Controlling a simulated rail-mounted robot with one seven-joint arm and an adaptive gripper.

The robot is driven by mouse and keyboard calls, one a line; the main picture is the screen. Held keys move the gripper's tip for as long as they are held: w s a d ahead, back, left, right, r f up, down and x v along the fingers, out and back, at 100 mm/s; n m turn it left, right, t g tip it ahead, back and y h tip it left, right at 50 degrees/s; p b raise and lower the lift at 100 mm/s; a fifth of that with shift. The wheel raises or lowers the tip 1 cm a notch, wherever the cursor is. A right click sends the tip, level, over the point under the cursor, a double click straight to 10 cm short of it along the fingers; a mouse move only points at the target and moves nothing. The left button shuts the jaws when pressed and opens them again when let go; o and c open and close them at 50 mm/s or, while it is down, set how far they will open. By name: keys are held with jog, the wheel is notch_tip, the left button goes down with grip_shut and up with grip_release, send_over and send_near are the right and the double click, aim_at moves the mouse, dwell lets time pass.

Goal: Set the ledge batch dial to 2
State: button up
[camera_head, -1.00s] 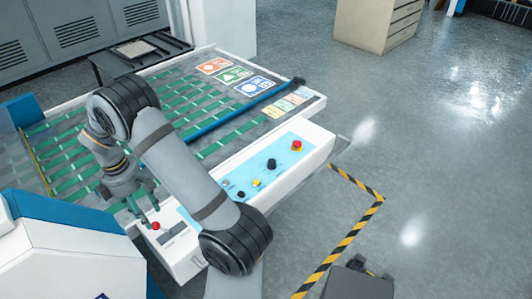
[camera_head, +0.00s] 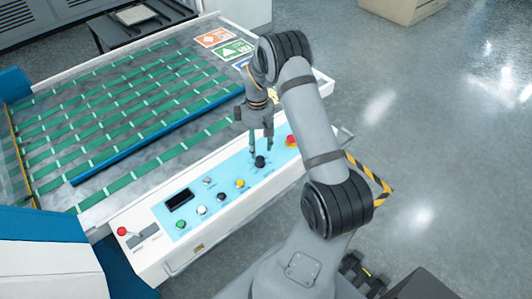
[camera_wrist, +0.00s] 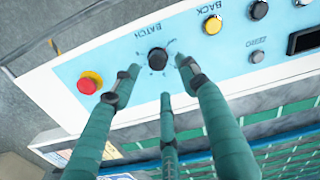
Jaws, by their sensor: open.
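The batch dial (camera_head: 260,161) is a black knob on the light blue panel of the white ledge. In the wrist view the dial (camera_wrist: 157,58) sits under the printed word BATCH, with small marks around it that are too small to read. My gripper (camera_head: 262,153) is open above the panel, pointing down. In the wrist view my gripper's green fingers (camera_wrist: 158,82) are spread around the dial's sides, apart from it, and nothing is between them but the dial. Which number the dial points to cannot be told.
A red button on a yellow base (camera_wrist: 90,82) is beside the dial; a yellow button (camera_wrist: 212,25) is on its other side. Several more buttons and a black display (camera_head: 179,199) line the panel. A red knob (camera_head: 122,231) is at the ledge's left end. Green belts (camera_head: 120,130) lie behind.

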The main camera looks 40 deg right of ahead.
aim_at(260, 158)
jog(key=f, duration=0.2)
jog(key=f+p, duration=0.1)
jog(key=f, duration=0.1)
jog(key=f+p, duration=0.1)
jog(key=f, duration=0.1)
jog(key=shift+d+f, duration=0.25)
jog(key=shift+f, duration=0.15)
jog(key=shift+c, duration=0.9)
grip_shut()
